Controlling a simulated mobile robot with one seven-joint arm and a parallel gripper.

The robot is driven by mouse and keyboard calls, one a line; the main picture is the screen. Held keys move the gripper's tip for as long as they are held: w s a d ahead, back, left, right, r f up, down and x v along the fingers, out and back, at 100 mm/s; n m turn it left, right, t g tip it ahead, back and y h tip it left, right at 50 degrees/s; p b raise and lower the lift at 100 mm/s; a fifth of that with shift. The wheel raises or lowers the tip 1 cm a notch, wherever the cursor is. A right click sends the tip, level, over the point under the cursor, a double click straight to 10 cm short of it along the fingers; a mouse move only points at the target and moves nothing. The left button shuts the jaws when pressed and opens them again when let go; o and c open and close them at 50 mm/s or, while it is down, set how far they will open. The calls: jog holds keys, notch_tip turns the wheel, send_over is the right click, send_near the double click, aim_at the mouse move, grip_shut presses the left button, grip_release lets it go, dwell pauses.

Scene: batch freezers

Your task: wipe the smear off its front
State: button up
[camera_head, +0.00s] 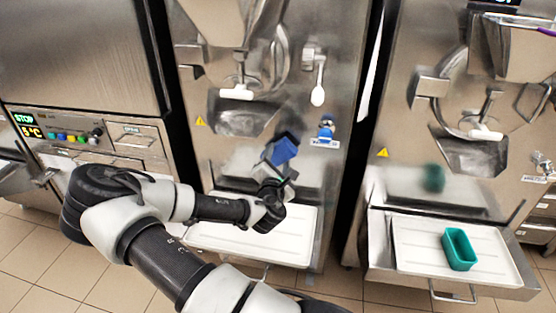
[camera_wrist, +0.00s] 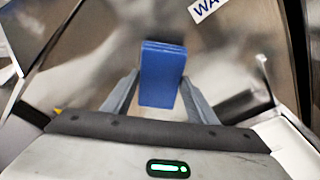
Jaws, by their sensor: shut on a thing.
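My gripper (camera_head: 277,178) is in front of the middle steel freezer (camera_head: 345,75), above its white tray. It is shut on a folded blue cloth (camera_head: 283,150). In the wrist view the blue cloth (camera_wrist: 162,75) stands out between the two fingers of my gripper (camera_wrist: 160,90), facing the steel front (camera_wrist: 225,55). I cannot tell whether the cloth touches the steel. The front shows blurred brownish and grey tones, and I cannot clearly tell a smear from reflections.
A white tray (camera_head: 298,243) sits below my gripper. A blue tap (camera_head: 326,132) with a label is right of the cloth; a white-tipped lever (camera_head: 317,95) is above it. The right freezer's tray (camera_head: 410,255) holds a green container (camera_head: 459,249). A control panel (camera_head: 60,128) is at left.

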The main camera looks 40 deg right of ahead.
aim_at(292, 157)
jog(key=shift+x, duration=0.85)
jog(key=shift+s+r, duration=0.1)
jog(key=shift+s+d, duration=0.65)
jog(key=shift+s, duration=0.15)
jog(key=shift+s+d, duration=0.6)
jog(key=shift+s, duration=0.2)
jog(key=shift+w+d, duration=0.1)
jog(key=shift+w+a+r+b, duration=0.1)
jog(key=shift+w+a+b, duration=0.15)
jog(key=shift+w+a, duration=0.55)
jog(key=shift+w+a+r+b, duration=0.15)
jog(key=shift+w+a, duration=0.35)
jog(key=shift+w, duration=0.5)
jog(key=shift+s+a+f, duration=0.1)
jog(key=shift+s+a, duration=0.15)
jog(key=shift+a, duration=0.15)
jog(key=shift+f+v, duration=0.2)
jog(key=shift+v, duration=1.05)
jog(key=shift+f+v, duration=0.2)
jog(key=shift+v, duration=1.1)
